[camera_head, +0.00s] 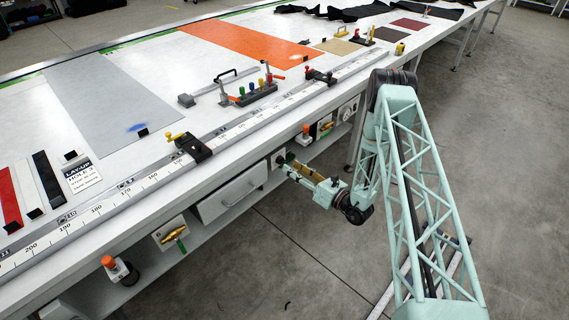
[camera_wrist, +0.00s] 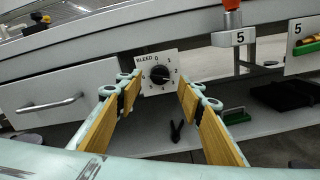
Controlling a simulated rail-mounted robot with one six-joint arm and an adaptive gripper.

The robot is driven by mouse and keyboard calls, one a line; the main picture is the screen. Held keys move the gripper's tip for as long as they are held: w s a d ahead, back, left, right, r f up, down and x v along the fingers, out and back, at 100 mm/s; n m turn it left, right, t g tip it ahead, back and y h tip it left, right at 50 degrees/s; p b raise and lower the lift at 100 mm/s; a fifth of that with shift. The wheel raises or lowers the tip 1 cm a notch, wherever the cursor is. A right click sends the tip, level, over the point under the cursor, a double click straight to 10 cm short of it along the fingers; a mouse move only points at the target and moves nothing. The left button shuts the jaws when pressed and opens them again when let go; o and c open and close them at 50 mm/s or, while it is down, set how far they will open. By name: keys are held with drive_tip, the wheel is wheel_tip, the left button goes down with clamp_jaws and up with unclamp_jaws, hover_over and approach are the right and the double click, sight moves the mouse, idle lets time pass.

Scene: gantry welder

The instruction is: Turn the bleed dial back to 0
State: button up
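The bleed dial (camera_wrist: 159,74) is a round black knob on a white plate (camera_wrist: 145,88) marked BLEED, with numbers around the knob, 0 at the top. It sits on the front of the table, straight ahead in the wrist view. I cannot tell which number the knob points to. My gripper (camera_wrist: 159,92) is open, with its two yellow-padded fingers apart on the left and right of the plate and nothing seen between them. In the head view my gripper (camera_head: 289,164) is close to the table front and the plate (camera_head: 278,158) is partly hidden behind it.
A drawer (camera_wrist: 45,98) with a bar handle is left of the dial. An orange-topped fitting (camera_wrist: 232,18) and a plate marked 5 (camera_wrist: 303,42) are to the right. Black pliers (camera_wrist: 177,131) and a green-handled tool (camera_wrist: 236,115) lie below on the shelf. The floor (camera_head: 300,255) in front is mostly clear.

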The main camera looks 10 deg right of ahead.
sight(281, 161)
drive_tip(key=shift+x, duration=2.8)
drive_tip(key=shift+c, duration=0.7)
drive_tip(key=c, duration=0.7)
